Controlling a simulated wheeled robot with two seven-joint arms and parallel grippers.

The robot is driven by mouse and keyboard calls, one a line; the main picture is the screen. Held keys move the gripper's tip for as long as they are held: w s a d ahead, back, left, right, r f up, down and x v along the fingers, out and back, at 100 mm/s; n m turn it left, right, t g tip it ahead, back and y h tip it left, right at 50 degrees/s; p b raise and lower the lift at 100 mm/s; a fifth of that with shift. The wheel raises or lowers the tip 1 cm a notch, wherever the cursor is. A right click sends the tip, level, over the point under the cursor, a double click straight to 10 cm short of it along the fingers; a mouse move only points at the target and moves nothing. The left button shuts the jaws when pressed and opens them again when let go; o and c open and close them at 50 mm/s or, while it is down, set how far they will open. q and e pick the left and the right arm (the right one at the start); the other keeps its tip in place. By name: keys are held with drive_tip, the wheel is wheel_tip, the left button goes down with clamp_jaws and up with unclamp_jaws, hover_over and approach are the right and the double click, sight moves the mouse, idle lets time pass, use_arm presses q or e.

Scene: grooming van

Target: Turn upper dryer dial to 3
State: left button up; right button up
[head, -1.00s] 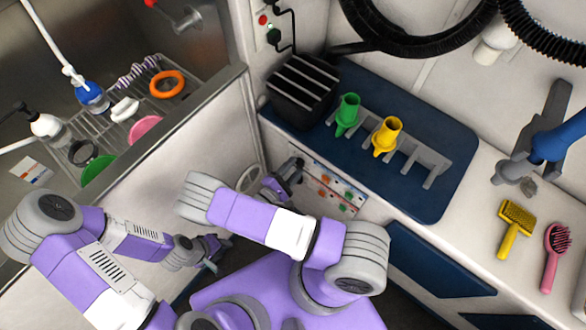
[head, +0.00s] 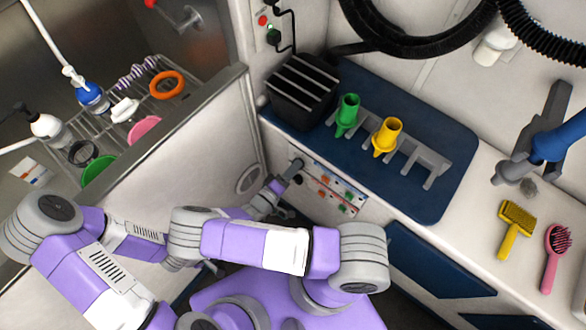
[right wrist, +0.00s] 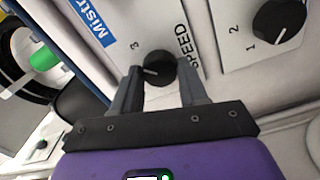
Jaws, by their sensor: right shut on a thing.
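A black dryer dial (right wrist: 158,68) sits on a white panel in the right wrist view, beside the word SPEED and a printed 3. Its white line points left in the picture, a little below the 3; its other numbers are hidden. My right gripper (right wrist: 158,82) is shut on this dial, one finger on each side. In the head view my right gripper (head: 292,170) is at the left end of the dryer panel (head: 350,193) and covers the dial. My left gripper (head: 207,267) is low and mostly hidden behind my right arm.
A second black dial (right wrist: 280,20) with printed 1 and 2 is on a neighbouring panel. Above the panel is the blue-topped counter (head: 440,207) with a nozzle rack (head: 410,150) and a black box (head: 300,92). The tub wall (head: 205,140) stands left of my right gripper.

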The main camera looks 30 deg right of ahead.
use_arm(q)
drive_tip(key=shift+r, duration=0.1)
use_arm(e)
drive_tip(key=shift+m, duration=1.6)
drive_tip(key=o, duration=1.1)
drive_tip(key=shift+c, duration=0.2)
use_arm(q)
drive_tip(key=shift+s+a+f+b, duration=0.2)
drive_tip(key=shift+s+f+b, duration=0.15)
drive_tip(key=shift+s, duration=0.2)
drive_tip(key=shift+s+a+f+b, duration=0.2)
drive_tip(key=shift+s+f+b, duration=0.1)
drive_tip(key=shift+s, duration=0.2)
use_arm(e)
drive_tip(key=v, duration=0.7)
drive_tip(key=shift+a, duration=0.3)
drive_tip(key=shift+s, duration=0.1)
